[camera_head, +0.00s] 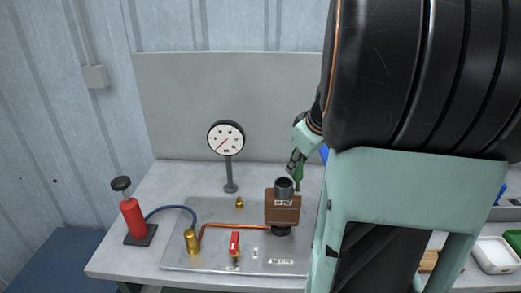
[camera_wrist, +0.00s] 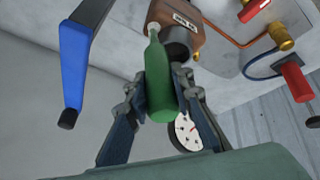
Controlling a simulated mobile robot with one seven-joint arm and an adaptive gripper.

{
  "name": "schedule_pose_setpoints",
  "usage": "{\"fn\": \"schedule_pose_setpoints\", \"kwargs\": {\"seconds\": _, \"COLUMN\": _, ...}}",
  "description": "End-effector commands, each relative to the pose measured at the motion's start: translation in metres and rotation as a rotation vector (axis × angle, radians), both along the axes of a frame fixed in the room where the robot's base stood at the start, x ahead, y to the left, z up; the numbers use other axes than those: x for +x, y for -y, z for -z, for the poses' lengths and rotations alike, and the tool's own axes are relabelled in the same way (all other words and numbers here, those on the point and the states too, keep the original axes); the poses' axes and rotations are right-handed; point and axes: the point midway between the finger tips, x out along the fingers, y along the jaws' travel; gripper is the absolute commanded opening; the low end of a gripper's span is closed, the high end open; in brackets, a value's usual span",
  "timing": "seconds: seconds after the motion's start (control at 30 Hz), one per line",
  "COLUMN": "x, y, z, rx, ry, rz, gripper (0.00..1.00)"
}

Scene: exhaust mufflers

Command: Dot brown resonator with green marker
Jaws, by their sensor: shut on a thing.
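The brown resonator (camera_head: 282,209) stands on the metal plate, with a dark pipe end on top and a small white label. In the wrist view the brown resonator (camera_wrist: 190,17) is at the top, partly cut off by the frame. My gripper (camera_head: 297,163) is shut on the green marker (camera_wrist: 160,85), which also shows in the head view (camera_head: 299,180). The marker's narrow light tip points at the resonator's side and overlaps its edge in the wrist view. I cannot tell whether they touch.
A metal plate (camera_head: 200,258) bears a red valve handle (camera_head: 235,243), brass fittings and a copper pipe. A pressure gauge (camera_head: 226,137) stands behind. A red pump (camera_head: 133,216) is at left. A white tray (camera_head: 495,255) is at right. A blue object (camera_wrist: 76,65) is near my gripper.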

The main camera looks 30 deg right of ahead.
Motion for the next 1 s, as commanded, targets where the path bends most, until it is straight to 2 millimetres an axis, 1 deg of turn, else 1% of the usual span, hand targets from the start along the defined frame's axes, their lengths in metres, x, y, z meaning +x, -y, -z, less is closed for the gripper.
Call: {"fn": "schedule_pose_setpoints", "kwargs": {"seconds": 1.0, "x": 0.0, "y": 0.0, "z": 0.011, "rx": 0.0, "ry": 0.0, "rz": 0.0, "gripper": 0.01}}
